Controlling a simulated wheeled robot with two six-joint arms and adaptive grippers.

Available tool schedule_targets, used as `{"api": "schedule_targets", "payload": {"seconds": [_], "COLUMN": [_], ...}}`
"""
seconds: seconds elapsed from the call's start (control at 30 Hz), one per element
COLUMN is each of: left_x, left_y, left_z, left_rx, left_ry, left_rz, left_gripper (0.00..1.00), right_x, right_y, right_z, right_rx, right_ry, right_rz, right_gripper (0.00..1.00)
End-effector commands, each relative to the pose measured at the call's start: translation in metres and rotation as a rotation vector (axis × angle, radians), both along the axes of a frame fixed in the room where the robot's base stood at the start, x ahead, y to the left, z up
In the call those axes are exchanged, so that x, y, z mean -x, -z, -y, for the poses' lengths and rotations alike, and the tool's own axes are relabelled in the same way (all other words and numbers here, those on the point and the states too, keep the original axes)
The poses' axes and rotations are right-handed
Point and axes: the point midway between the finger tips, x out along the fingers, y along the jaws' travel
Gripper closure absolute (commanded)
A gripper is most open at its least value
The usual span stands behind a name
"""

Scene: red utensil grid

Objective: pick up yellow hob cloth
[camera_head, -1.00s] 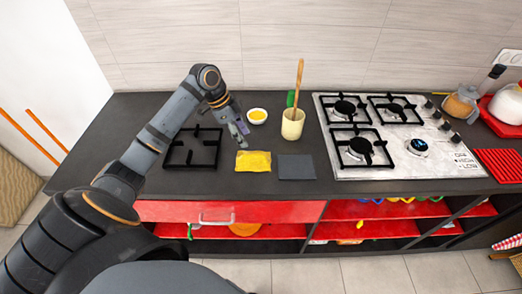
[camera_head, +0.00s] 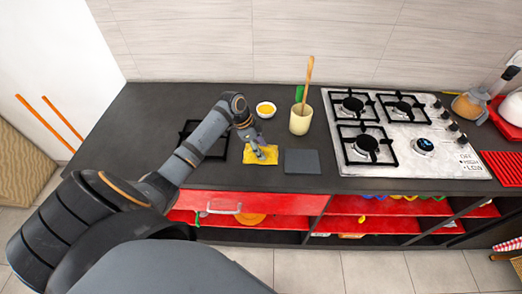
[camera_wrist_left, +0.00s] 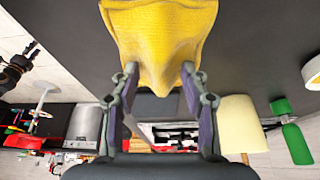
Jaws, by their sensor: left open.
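The yellow hob cloth (camera_head: 262,155) lies on the dark counter, just left of a dark grey cloth. My left gripper (camera_head: 257,148) is over the yellow cloth, with its fingertips at or very near its surface. In the left wrist view the yellow cloth (camera_wrist_left: 160,35) fills the top middle, its edge raised in a bulge toward the gap between the fingers. There my left gripper (camera_wrist_left: 159,78) is open, with one finger on each side of the bulge. I cannot tell whether the fingers touch the cloth. My right gripper does not show in the head view.
The dark grey cloth (camera_head: 302,161) lies to the right. A cream cup (camera_head: 300,123) with a wooden utensil and a small white bowl (camera_head: 266,109) stand behind. A gas hob (camera_head: 400,155) takes up the right side. A black grate (camera_head: 195,147) is partly behind my arm.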

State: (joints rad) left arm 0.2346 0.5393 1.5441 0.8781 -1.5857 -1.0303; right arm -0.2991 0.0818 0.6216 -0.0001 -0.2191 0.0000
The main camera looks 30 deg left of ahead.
Motion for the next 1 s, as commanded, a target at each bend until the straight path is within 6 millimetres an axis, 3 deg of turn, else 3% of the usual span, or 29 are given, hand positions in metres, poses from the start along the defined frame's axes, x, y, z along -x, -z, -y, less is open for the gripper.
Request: {"api": "schedule_targets", "payload": {"seconds": [0.2,0.53,0.87,1.0], "left_x": [0.000,0.000,0.000,-0.001], "left_y": [0.001,0.001,-0.001,-0.012], "left_z": [0.000,0.000,0.000,0.000], "left_rx": [0.000,0.000,-0.001,-0.001], "left_ry": [0.001,0.001,0.001,0.003], "left_rz": [0.000,0.000,0.001,0.004], "left_gripper": [0.56,1.00,1.00,1.00], "right_x": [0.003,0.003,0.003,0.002], "right_y": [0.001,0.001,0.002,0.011], "right_z": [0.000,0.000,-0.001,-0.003], "right_rx": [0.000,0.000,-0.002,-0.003], "right_ry": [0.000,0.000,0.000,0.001], "right_rz": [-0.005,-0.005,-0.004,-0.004], "right_gripper": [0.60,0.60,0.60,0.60]}}
